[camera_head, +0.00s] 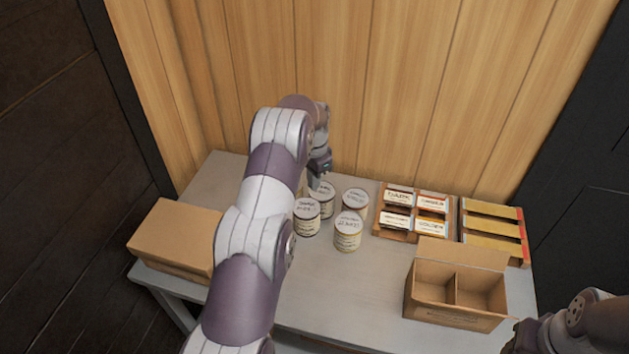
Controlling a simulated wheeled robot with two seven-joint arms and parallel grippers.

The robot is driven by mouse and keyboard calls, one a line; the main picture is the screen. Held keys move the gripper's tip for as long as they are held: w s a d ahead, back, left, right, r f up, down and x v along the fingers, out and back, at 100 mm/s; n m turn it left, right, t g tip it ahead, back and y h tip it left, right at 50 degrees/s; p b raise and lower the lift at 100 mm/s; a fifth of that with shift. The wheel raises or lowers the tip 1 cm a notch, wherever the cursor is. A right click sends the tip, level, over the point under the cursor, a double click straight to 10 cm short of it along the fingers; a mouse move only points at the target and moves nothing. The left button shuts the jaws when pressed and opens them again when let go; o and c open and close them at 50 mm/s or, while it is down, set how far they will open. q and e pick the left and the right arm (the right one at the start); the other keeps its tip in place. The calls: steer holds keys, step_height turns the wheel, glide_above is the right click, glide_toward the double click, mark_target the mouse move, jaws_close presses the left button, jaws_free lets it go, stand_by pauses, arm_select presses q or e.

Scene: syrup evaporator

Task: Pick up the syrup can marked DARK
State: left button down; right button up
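Several pale cylindrical syrup cans with printed lids stand in a group at the middle of the table. They include a front left can (306,217), a front right can (348,232), a back right can (355,200) and a back middle can (327,203). The lettering is too small to tell surely which is DARK. My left gripper (318,182) points down at the back of the group, right at the back middle can. Its fingers are small and partly hidden, so its opening and any contact are unclear. My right gripper (514,341) is at the lower right, mostly unclear.
A closed cardboard box (175,236) stands at the left of the grey table (345,290). A divided open carton (455,313) stands front right. A wooden rack of labelled packets (396,238) and a second rack (494,228) stand back right. A plank wall is behind.

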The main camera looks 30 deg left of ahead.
arm_select(q)
steer(key=c, duration=1.9)
jaws_free()
steer(key=shift+a, duration=0.1)
steer(key=o, duration=1.5)
steer(key=shift+r, duration=0.1)
